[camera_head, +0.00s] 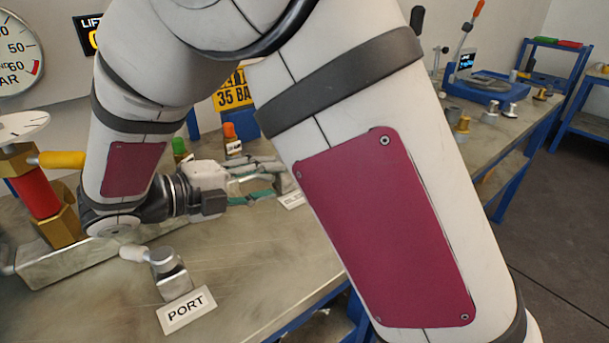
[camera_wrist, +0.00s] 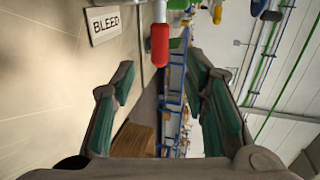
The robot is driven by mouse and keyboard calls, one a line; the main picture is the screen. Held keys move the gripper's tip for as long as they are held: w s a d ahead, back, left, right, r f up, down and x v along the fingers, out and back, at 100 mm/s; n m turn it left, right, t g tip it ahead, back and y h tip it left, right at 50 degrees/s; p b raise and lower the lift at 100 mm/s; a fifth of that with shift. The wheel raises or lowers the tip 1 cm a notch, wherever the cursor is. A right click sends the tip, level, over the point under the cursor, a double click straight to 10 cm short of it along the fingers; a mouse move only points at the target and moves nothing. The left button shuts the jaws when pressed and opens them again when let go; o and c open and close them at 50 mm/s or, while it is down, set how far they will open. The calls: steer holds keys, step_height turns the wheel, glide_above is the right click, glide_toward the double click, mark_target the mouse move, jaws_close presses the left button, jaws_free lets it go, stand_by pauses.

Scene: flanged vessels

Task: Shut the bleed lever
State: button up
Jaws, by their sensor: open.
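The bleed lever shows in the wrist view as a red-tipped handle (camera_wrist: 160,45) on a light stem, beside the BLEED label (camera_wrist: 103,24). In the head view the lever is hidden behind my arm; only a corner of its label (camera_head: 291,200) shows. My gripper (camera_head: 277,180) is open, its green-padded fingers spread low over the bench near that label. In the wrist view the fingers of my gripper (camera_wrist: 161,75) stand either side of the picture's middle. The red handle appears beyond the fingertips, between them, and I see no contact.
A PORT label (camera_head: 187,310) lies by a lever with a white handle (camera_head: 133,254). A yellow handle (camera_head: 62,159) sticks out of a red and brass fitting at left. Green (camera_head: 180,148) and orange (camera_head: 231,132) capped items stand behind my gripper.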

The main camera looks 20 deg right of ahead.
steer(key=b+x, duration=0.2)
steer(key=x, duration=0.8)
jaws_close()
